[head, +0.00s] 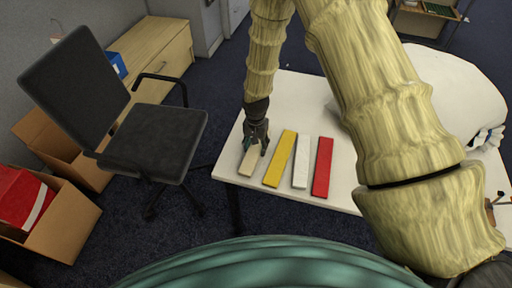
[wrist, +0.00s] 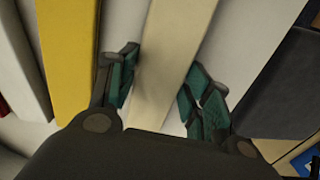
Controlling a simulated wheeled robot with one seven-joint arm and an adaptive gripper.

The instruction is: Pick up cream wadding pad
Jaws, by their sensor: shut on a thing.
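The cream wadding pad (head: 250,161) lies at the left end of a row of pads on the white table (head: 296,90). My gripper (head: 257,141) is over its far part in the head view. In the wrist view the cream pad (wrist: 172,50) runs between the two teal fingertips of my gripper (wrist: 160,88), which are shut on its sides. The pad seems to be at or close to table height; I cannot tell whether it touches the table. Its near end in the wrist view is hidden behind my gripper's body.
A yellow pad (head: 280,158), a white pad (head: 302,162) and a red pad (head: 322,166) lie to the right of the cream pad. A black office chair (head: 150,130) stands left of the table. The table's left edge is close to the cream pad.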

